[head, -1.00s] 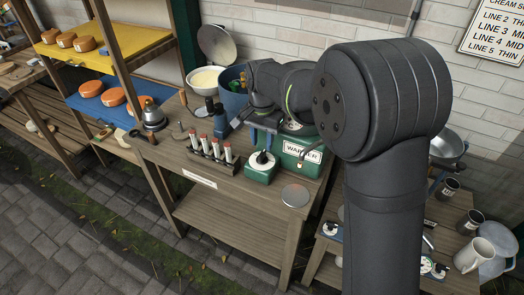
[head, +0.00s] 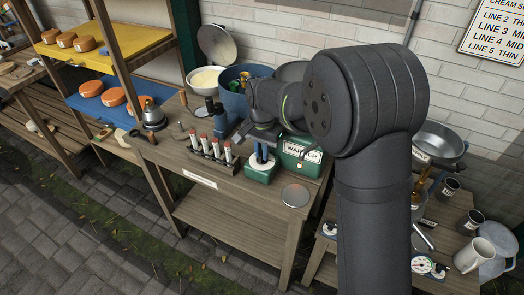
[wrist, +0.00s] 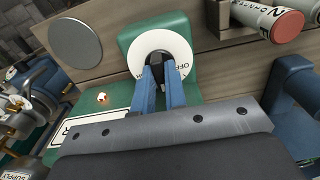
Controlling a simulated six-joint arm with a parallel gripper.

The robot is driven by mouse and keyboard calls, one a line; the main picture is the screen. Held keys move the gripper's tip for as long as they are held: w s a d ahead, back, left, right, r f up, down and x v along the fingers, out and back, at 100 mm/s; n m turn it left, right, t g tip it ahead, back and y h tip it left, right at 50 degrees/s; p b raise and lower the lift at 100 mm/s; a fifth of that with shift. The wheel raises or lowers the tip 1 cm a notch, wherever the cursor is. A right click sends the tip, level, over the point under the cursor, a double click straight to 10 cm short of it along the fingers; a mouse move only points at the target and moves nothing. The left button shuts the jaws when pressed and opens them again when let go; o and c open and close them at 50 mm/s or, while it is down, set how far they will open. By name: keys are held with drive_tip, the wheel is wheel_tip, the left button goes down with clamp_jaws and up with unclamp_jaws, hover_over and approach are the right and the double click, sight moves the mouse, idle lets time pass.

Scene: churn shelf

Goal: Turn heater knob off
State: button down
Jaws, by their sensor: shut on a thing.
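The heater control is a small green box (head: 260,175) on the wooden bench, with a white dial on top. In the wrist view the white dial (wrist: 165,39) carries "OFF" lettering near its right side. My gripper (head: 261,158) points down over the box. In the wrist view its two blue fingers (wrist: 161,68) are closed on the dark knob at the dial's centre. The fingers hide most of the knob, so its pointing direction is unclear. The green box labelled "WARMER" (head: 301,153) stands just right of the control.
A rack of red-capped tubes (head: 212,158) stands close left of the control. A round grey disc (head: 295,195) lies near the bench's front right corner. A blue pot (head: 236,88) stands behind. The lower shelf (head: 225,232) is clear.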

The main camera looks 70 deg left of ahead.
drive_tip(key=shift+n, duration=0.7)
drive_tip(key=c, duration=1.5)
unclamp_jaws()
drive_tip(key=shift+o, duration=0.2)
wheel_tip(320, 180, up, 17)
drive_tip(key=shift+r, duration=0.2)
